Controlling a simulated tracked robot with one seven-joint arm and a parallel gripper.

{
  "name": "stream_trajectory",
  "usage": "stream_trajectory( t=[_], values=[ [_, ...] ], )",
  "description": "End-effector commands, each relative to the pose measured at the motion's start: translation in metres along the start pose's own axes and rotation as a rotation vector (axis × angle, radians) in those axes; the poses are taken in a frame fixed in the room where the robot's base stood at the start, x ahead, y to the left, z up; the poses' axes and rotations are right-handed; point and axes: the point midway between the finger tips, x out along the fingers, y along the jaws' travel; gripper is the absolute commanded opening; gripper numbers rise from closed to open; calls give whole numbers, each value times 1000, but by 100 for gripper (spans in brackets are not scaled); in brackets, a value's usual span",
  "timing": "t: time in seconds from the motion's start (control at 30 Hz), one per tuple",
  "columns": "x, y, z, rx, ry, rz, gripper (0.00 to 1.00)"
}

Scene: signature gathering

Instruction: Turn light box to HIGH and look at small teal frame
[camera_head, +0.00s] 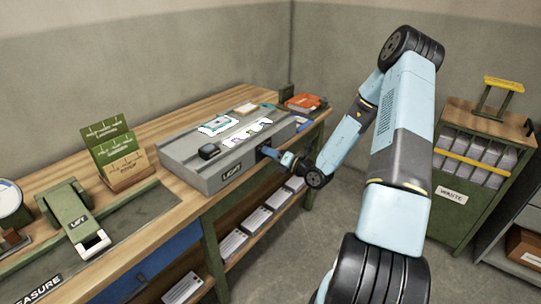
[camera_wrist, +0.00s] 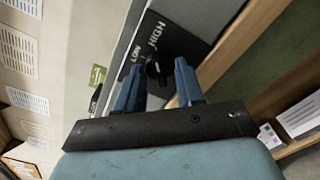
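The grey light box (camera_head: 225,170) stands on the wooden bench in the head view. A small teal frame (camera_head: 216,125) lies on its lit white top. My gripper (camera_head: 276,153) is at the box's front panel. In the wrist view, a black dial (camera_wrist: 154,69) sits on a dark plate marked LOW and HIGH. My two blue fingers (camera_wrist: 158,72) stand apart on either side of the dial, with visible gaps beside it. Contact with the dial cannot be told. The dial's pointer setting is not clear.
A black block (camera_head: 209,151) and white sheets (camera_head: 247,132) also lie on the box top. An orange item (camera_head: 303,102) sits behind it on the bench. A green card holder (camera_head: 121,158) and LIFT device (camera_head: 76,218) stand left. A WASTE cart (camera_head: 460,185) stands right.

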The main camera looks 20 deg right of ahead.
Motion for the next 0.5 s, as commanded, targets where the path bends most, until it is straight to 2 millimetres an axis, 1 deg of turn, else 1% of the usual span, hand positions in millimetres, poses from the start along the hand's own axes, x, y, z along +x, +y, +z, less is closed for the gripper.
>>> stream_trajectory(
  t=[0.03,0.23,0.5],
  values=[
    [0,-2,2,-2,-4,-3,41],
    [0,-1,2,-2,-3,-1,60],
    [-1,0,1,-2,-2,-1,61]
  ],
)
